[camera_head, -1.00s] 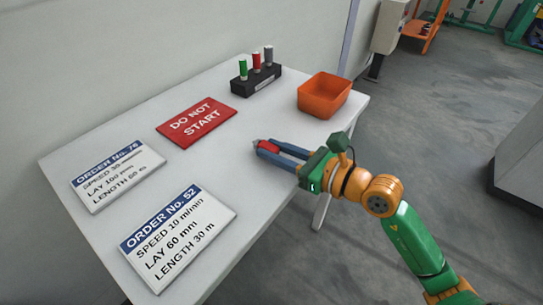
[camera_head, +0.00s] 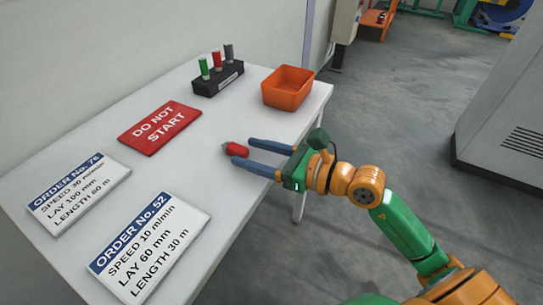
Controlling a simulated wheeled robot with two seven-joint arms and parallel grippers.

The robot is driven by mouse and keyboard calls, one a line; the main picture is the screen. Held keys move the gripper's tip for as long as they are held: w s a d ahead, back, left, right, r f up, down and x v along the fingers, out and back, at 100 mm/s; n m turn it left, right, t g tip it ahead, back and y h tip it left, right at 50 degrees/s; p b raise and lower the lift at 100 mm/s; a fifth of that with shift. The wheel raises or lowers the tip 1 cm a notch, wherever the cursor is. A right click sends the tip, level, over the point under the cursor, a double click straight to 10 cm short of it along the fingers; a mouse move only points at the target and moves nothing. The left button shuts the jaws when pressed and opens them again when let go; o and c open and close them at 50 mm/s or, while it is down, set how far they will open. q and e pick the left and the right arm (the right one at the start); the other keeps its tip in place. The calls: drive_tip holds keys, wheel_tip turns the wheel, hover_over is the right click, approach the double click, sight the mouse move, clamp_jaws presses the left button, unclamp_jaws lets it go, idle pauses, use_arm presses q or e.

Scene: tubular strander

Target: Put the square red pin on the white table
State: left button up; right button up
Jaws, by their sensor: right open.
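The red pin (camera_head: 236,149) lies on its side on the white table (camera_head: 215,185), near the table's right edge. My right gripper (camera_head: 241,151) is open, its two blue fingers spread. The pin lies just off the fingertips, close to the nearer finger; I cannot tell whether they touch. The pin's square shape is too small to make out. My left gripper is not in view.
An orange bin (camera_head: 288,89) stands at the table's back right corner. A black holder (camera_head: 217,79) carries green, red and grey upright pins. A red DO NOT START sign (camera_head: 160,127) and two order cards lie on the left part.

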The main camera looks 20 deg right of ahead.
drive_tip(key=v, duration=0.9)
drive_tip(key=shift+s+d+b, duration=0.15)
drive_tip(key=shift+s+b, duration=0.15)
drive_tip(key=shift+b, duration=0.05)
